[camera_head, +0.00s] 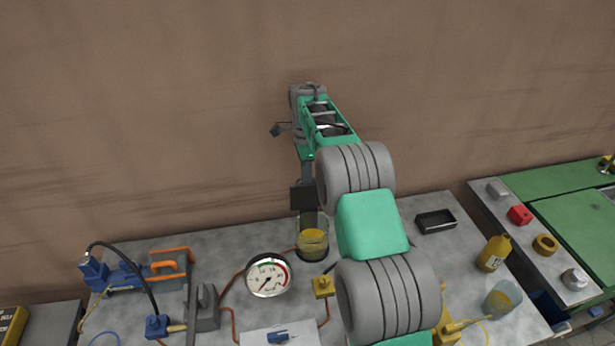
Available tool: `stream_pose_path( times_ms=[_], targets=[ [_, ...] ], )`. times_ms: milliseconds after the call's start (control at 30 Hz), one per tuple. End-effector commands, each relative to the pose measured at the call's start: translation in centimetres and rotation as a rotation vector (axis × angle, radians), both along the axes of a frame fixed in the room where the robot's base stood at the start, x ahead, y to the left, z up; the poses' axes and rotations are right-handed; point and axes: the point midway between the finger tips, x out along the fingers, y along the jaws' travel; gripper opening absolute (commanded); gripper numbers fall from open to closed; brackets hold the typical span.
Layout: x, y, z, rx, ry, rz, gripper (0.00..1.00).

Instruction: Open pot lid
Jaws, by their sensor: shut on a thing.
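My gripper (309,212) points down at the end of my green and grey arm, right above a clear pot (313,243) with yellow contents. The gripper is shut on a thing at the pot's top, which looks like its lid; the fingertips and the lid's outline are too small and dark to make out. I cannot tell whether the lid touches the pot's rim. The pot stands upright on the grey bench. My arm passes close to its right and hides the bench behind it.
A pressure gauge (268,275) and a yellow fitting (323,286) stand near the pot. A blue and orange tool (140,270) and a grey vise-like block (203,308) are at left. A black tray (435,221), yellow bottle (494,253) and beaker (502,299) are at right. The wall rises behind.

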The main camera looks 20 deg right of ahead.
Motion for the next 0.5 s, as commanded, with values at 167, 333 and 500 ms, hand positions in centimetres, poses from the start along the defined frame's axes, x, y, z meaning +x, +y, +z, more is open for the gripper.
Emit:
stream_pose_path(
  times_ms=[167, 333, 500],
  targets=[
    [0.70, 0.00, -0.03, -0.002, -0.026, 0.003, 0.19],
    [0.70, -0.02, 0.04, -0.002, -0.026, 0.002, 0.33],
    [0.68, -0.02, 0.16, -0.002, -0.026, 0.002, 0.38]
  ],
)
